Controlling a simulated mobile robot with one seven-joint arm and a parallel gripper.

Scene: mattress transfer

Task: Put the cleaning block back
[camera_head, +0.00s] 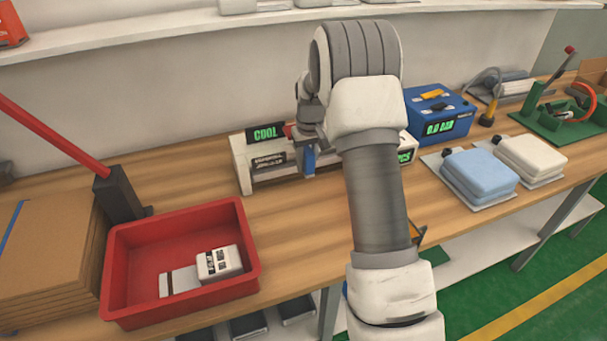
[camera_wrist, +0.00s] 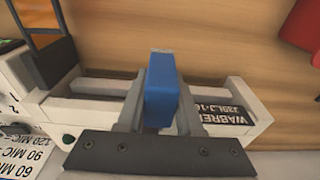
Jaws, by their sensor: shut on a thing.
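A small blue block (camera_wrist: 161,88), which I take to be the cleaning block, stands between the two fingers of my gripper (camera_wrist: 158,95) in the wrist view. My gripper is shut on it. In the head view the blue block (camera_head: 309,161) shows below my gripper (camera_head: 307,146), in front of the long white sealer (camera_head: 243,165) with a "COOL" display. In the wrist view the block and fingers overlap the middle of the sealer (camera_wrist: 245,122). Whether the block touches the sealer I cannot tell. My arm hides the sealer's right part in the head view.
A red tray (camera_head: 116,272) with a white labelled block and a flat white piece stands at the front left, beside flat cardboard (camera_head: 45,270). A blue box (camera_head: 437,112) with a display and two stacks of pouches (camera_head: 478,175) stand right. Bare wood lies between tray and sealer.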

